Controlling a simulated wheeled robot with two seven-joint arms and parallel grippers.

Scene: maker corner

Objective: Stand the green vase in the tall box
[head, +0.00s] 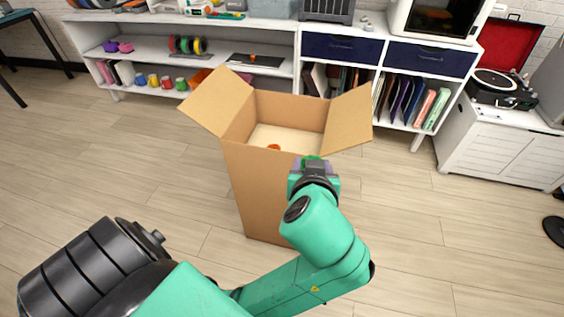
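The tall cardboard box (262,192) stands on the floor in the middle of the head view, its top open and flaps folded out. My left arm reaches in from the lower left. My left gripper (313,166) is at the box's front right rim, seen from behind. A small bright green piece (312,158) shows just beyond the gripper; it may be part of the green vase, but most of it is hidden. The fingers are hidden, so I cannot tell whether they are closed on it. My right gripper is out of view.
A small orange thing (273,147) shows inside the box. Behind stands a white shelf unit (200,66) with mugs, books and drawers. A white cabinet (500,146) with a record player (502,90) is at the right. Wooden floor is clear on both sides of the box.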

